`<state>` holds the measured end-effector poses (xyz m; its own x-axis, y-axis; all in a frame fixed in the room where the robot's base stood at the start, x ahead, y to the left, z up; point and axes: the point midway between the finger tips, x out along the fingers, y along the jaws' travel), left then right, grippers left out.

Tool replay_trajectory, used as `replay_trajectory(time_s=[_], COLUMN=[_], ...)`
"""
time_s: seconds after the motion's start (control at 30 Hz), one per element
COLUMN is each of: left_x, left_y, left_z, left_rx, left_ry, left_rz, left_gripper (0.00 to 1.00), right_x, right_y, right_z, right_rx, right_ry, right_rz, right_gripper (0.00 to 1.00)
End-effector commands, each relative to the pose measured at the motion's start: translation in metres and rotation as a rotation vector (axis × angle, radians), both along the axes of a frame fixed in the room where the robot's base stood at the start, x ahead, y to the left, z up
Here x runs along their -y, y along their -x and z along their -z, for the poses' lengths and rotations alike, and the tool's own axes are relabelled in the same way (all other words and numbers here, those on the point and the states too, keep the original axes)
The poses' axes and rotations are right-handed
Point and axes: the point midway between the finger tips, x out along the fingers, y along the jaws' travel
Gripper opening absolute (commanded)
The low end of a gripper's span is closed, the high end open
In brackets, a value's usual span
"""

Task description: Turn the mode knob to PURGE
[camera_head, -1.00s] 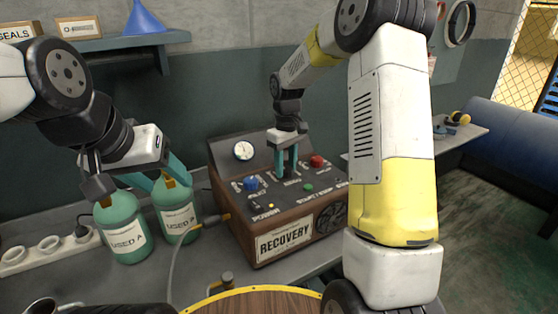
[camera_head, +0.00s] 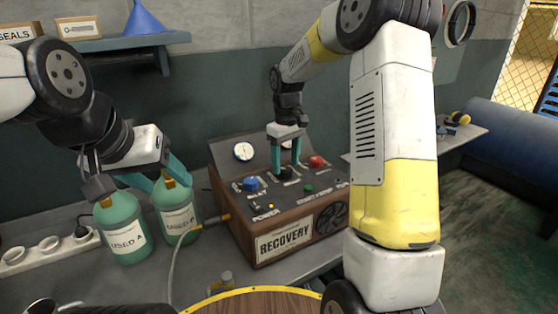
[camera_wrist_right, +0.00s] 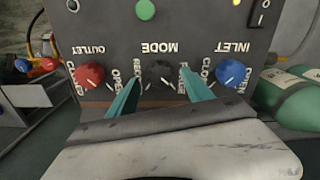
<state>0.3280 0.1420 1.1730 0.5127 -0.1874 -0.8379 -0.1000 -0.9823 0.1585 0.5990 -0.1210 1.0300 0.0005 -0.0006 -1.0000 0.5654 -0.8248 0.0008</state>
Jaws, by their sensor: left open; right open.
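The black mode knob (camera_head: 287,173) sits in the middle of the recovery unit's sloped top panel. The right wrist view, where the lettering is upside down, shows the mode knob (camera_wrist_right: 158,76) beside its MODE label. My right gripper (camera_head: 286,162) is open above the knob. In the wrist view the fingertips of the right gripper (camera_wrist_right: 159,78) lie on either side of the knob, with a gap to each. The right finger partly covers the PURGE lettering. I cannot tell where the knob points. My left gripper (camera_head: 168,182) is open at the yellow valve of the USED B tank.
The recovery unit (camera_head: 285,243) has a blue inlet knob (camera_head: 251,184) and red outlet knob (camera_head: 317,162) flanking the mode knob. The green USED A tank (camera_head: 123,232) and USED B tank (camera_head: 178,212) stand left. A hose (camera_head: 175,258) runs to the unit's side.

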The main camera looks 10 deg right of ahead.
Motion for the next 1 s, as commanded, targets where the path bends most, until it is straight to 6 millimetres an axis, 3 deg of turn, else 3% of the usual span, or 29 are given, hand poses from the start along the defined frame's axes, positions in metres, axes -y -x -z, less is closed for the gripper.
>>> replay_trajectory(time_s=[0.1, 0.3, 0.77, 0.87, 1.0], left_x=[0.0, 0.0, 0.0, 0.0, 0.0], left_y=[0.0, 0.0, 0.0, 0.0, 0.0], left_z=[0.0, 0.0, 0.0, 0.0, 0.0], left_rx=[0.0, 0.0, 0.0, 0.0, 0.0], left_ry=[0.0, 0.0, 0.0, 0.0, 0.0], left_rz=[0.0, 0.0, 0.0, 0.0, 0.0], left_gripper=[0.59, 0.59, 0.59, 0.59, 0.59], right_x=[0.0, -0.001, 0.0, 0.001, 0.005], right_y=[-0.001, 0.0, 0.001, 0.008, 0.035], right_z=[-0.024, -0.051, -0.061, -0.069, -0.096], right_rx=[0.006, 0.003, 0.003, 0.02, 0.075], right_ry=[0.0, -0.001, -0.001, -0.005, -0.023], right_rz=[0.0, 0.0, 0.001, 0.014, 0.065], right_gripper=[0.59, 0.59, 0.59, 0.59, 0.59])
